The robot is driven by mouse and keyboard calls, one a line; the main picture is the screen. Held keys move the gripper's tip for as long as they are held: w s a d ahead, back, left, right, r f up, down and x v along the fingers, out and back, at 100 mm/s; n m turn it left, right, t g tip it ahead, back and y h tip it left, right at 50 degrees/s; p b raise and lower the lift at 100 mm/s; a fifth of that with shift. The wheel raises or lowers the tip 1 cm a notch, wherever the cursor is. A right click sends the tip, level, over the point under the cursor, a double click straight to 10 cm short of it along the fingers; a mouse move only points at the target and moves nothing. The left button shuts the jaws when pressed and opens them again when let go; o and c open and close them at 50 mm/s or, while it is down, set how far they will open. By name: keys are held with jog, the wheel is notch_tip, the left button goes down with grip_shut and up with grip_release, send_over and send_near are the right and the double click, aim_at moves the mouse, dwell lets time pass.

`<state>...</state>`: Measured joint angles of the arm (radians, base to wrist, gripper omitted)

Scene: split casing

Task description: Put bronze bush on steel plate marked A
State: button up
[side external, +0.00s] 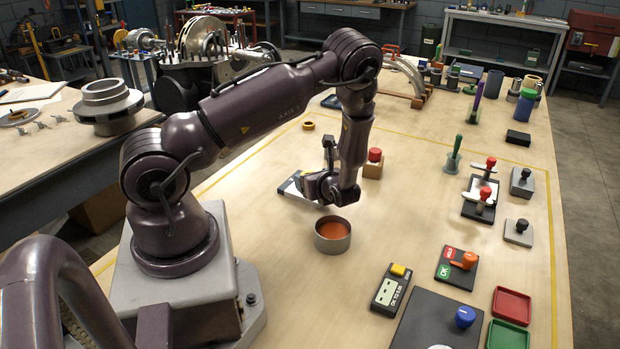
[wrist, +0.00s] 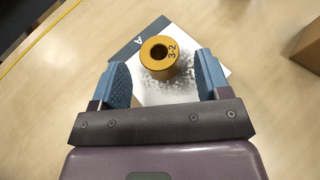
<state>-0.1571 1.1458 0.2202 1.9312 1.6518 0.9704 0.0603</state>
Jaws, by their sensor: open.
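The bronze bush (wrist: 160,57), a short cylinder with a centre hole and "3-2" on it, appears to stand upright on the steel plate in the wrist view. The plate (wrist: 150,96) has a bright, speckled face and a dark grey strip with the letter A. Part of the plate (side external: 290,187) shows in the side external view, where my arm hides the bush. My gripper (wrist: 163,74) is open, its two blue fingers apart, one on each side just short of the bush. I see no finger contact.
A metal cup with orange contents (side external: 332,234) stands close in front of my gripper. A red-topped wooden block (side external: 374,163) is to its right. A small bronze-coloured ring (side external: 309,126) lies farther back.

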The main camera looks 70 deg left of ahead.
jog(key=v, duration=0.9)
jog(key=shift+d+r, duration=0.25)
jog(key=shift+d, duration=0.05)
jog(key=s+d+r+n+t+h, duration=0.2)
jog(key=s+d+r+n+h, duration=0.1)
jog(key=r, duration=0.6)
jog(key=s+d+r+n+t+h, duration=0.3)
jog(key=s+d+r+n+h, duration=0.1)
jog(key=d+r+n, duration=0.4)
jog(key=s+d+r+n+t+h, duration=0.2)
jog(key=d+r+n+h, duration=0.3)
jog(key=r, duration=0.5)
jog(key=s+d+h, duration=0.1)
jog(key=d, duration=0.1)
jog(key=shift+s+d+r, duration=0.35)
jog(key=shift+d, duration=0.05)
